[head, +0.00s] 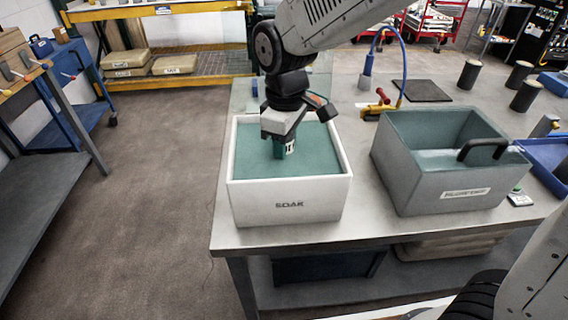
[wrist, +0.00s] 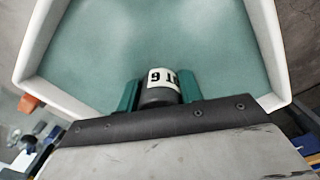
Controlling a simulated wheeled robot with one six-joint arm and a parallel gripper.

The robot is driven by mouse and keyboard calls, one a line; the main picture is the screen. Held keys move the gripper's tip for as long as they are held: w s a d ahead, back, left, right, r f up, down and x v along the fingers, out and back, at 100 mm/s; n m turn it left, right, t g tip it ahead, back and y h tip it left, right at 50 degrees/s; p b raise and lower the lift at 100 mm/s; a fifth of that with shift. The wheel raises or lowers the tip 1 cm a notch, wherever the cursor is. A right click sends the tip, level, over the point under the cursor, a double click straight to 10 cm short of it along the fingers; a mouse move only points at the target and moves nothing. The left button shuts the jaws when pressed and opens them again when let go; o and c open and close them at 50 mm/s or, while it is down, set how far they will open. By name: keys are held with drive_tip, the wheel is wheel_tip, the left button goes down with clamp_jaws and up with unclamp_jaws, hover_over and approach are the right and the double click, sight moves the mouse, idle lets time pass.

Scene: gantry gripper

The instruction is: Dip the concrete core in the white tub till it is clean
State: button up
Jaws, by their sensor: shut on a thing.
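The white tub (head: 288,203), marked SOAK, stands on the metal table and holds greenish liquid. Its white wall also shows in the wrist view (wrist: 267,40). My gripper (head: 284,146) points down inside the tub's outline. In the wrist view its green fingers (wrist: 160,95) are shut on the concrete core (wrist: 159,92), a dark cylinder with a white label.
A grey tub (head: 437,188) with liquid and a black handle stands to the right. Several dark cylinders (head: 469,74) stand at the table's back right. A blue hose (head: 404,60) with a red-and-yellow fitting is behind. A dark mat (head: 427,91) lies farther back.

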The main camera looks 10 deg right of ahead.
drive_tip(key=shift+r, duration=4.9)
